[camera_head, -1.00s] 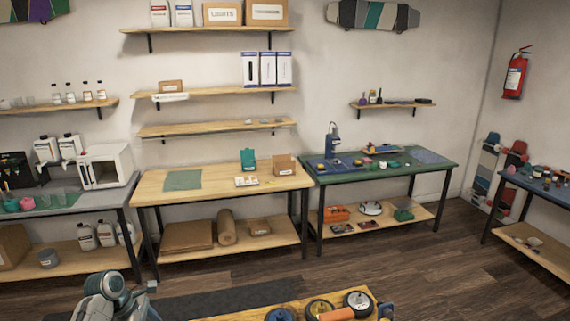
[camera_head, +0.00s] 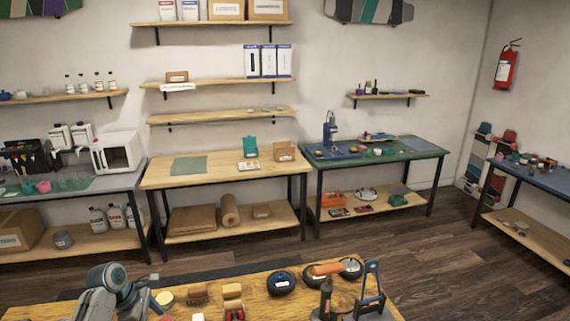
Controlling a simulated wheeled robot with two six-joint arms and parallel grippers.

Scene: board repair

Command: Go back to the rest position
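My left arm (camera_head: 105,291) comes in at the bottom left over the near wooden bench (camera_head: 255,272). Its grey and teal links show, with a small end part pointing right. The gripper fingers cannot be made out clearly, and I see nothing held. My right arm and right gripper are not in view.
Across a dark wood floor (camera_head: 410,260) stand a wooden table (camera_head: 215,178), a green-topped table (camera_head: 405,155) and a blue-topped table (camera_head: 540,178).

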